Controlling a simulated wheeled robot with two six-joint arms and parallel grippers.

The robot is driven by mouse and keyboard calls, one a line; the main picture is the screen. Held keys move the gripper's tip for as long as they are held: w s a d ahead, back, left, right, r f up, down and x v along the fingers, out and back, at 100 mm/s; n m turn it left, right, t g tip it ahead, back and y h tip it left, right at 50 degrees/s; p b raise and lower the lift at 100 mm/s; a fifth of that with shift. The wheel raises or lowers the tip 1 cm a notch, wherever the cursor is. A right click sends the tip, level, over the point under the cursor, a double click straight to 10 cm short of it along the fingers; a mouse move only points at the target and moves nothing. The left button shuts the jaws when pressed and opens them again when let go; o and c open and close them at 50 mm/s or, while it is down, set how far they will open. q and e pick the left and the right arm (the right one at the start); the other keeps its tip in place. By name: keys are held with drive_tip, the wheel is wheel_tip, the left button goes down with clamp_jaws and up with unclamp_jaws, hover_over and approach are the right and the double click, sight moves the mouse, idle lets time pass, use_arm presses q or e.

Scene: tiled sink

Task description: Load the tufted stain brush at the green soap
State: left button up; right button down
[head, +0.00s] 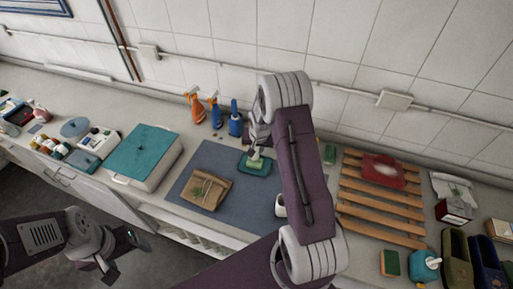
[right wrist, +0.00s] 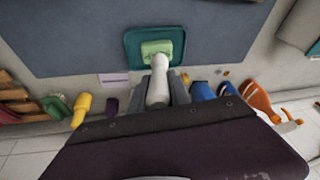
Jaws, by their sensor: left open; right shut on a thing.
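The green soap (head: 256,168) lies in a teal dish (head: 242,161) on the grey-blue mat; in the right wrist view the soap (right wrist: 149,48) and dish (right wrist: 131,38) are near the top. My right gripper (right wrist: 160,88) is shut on the white handle of the brush (right wrist: 157,82). The brush's far end is over the soap; its bristles are hidden, so I cannot tell whether they touch. In the head view my right gripper (head: 258,143) is just above the dish. My left gripper (head: 117,252) is open and empty, low at the left, away from the counter objects.
A folded brown cloth (head: 215,185) with a green mark lies on the mat (head: 190,158), left of the dish. Spray bottles (head: 215,112) stand behind. A red cloth (head: 383,171) lies on a wooden slatted rack (head: 375,212) at right. A teal-lidded box (head: 143,155) stands left.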

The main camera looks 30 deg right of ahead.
drive_tip(key=shift+f+b, duration=0.5)
drive_tip(key=shift+f, duration=0.15)
drive_tip(key=shift+s, duration=0.1)
idle(1.4)
wheel_tip(320, 180, up, 7)
drive_tip(key=p, duration=0.5)
idle(0.8)
